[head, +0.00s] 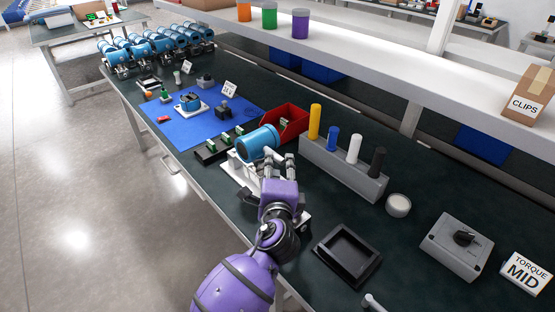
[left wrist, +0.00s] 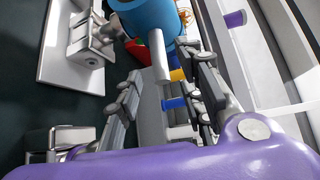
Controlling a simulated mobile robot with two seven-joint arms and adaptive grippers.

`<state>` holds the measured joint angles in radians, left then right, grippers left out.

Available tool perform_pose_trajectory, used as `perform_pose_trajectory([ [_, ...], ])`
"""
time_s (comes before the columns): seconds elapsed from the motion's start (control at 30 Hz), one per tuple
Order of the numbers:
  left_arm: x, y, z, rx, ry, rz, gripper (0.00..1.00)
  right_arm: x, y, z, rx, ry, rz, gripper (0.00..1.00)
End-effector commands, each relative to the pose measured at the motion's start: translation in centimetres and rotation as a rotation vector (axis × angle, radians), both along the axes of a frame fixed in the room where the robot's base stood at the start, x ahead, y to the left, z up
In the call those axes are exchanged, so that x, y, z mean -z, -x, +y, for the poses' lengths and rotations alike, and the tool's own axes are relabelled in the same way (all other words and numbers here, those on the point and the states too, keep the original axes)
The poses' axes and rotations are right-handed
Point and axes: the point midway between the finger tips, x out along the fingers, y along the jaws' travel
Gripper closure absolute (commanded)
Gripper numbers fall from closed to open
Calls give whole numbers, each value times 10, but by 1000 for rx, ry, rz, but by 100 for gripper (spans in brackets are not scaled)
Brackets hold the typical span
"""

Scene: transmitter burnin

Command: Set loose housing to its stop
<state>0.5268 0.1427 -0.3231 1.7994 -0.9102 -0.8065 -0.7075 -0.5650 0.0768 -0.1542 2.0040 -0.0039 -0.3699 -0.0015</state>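The housing is a light-blue cylinder (head: 258,143) lying on its side above a white fixture plate (head: 233,168). In the left wrist view the blue housing (left wrist: 145,14) is at the top, with a grey rod (left wrist: 159,60) projecting from it toward my gripper. The white plate (left wrist: 57,45) is at the upper left there. My left gripper (head: 278,160) is just in front of the housing's near end. Its two fingers (left wrist: 160,65) stand apart on either side of the rod, with visible gaps. I cannot tell whether a fingertip touches the housing. My right gripper is out of view.
A red bin (head: 292,122) is behind the housing. A grey block with coloured posts (head: 345,172) stands close to the right of my gripper. A black tray (head: 347,254) and a grey knob box (head: 456,246) are farther right. A blue mat (head: 190,128) holds parts at left.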

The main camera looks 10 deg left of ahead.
Motion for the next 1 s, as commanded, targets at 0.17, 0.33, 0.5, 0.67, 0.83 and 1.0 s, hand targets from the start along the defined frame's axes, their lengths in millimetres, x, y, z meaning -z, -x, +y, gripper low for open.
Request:
perform_pose_trajectory([
  [0.17,-4,37,-6,-1,2,2,64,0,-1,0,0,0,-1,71],
  [0.33,-7,57,-10,-2,2,2,64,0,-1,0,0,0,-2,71],
  [0.5,-9,64,-12,-1,1,1,64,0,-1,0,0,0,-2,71],
  [0.67,-9,64,-12,-1,1,1,64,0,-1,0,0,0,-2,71],
  [0.83,-9,64,-12,-1,1,1,64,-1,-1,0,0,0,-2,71],
  [1.0,-9,64,-12,-1,1,1,64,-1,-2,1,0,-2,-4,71],
])
